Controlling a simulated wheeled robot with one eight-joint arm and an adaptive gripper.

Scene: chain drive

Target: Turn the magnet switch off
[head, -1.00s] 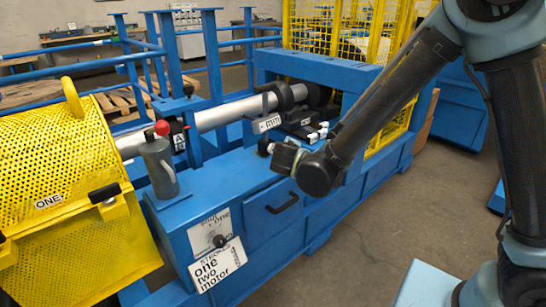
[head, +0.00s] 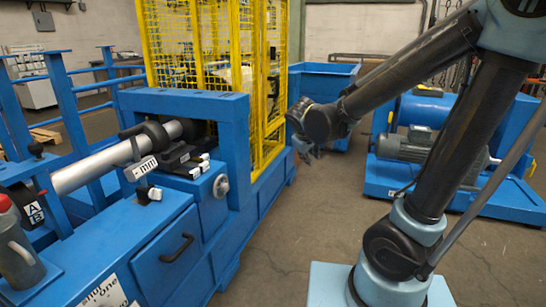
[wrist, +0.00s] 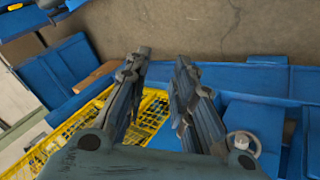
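A round silver rotary knob (head: 221,186) sits on the front face of the blue machine frame, and is probably the magnet switch; I can read no label on it. What looks like the same knob shows at the lower right of the wrist view (wrist: 243,143). My gripper (head: 306,152) is in the air to the right of the knob, apart from it. In the wrist view my gripper (wrist: 162,60) has its two fingers spread with an empty gap between them. The knob's setting is too small to tell.
A smaller black-and-white knob (head: 149,194) stands on the blue bench. A silver shaft (head: 105,165) runs behind it. A yellow mesh cage (head: 200,50) rises beyond the frame. The floor between is clear.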

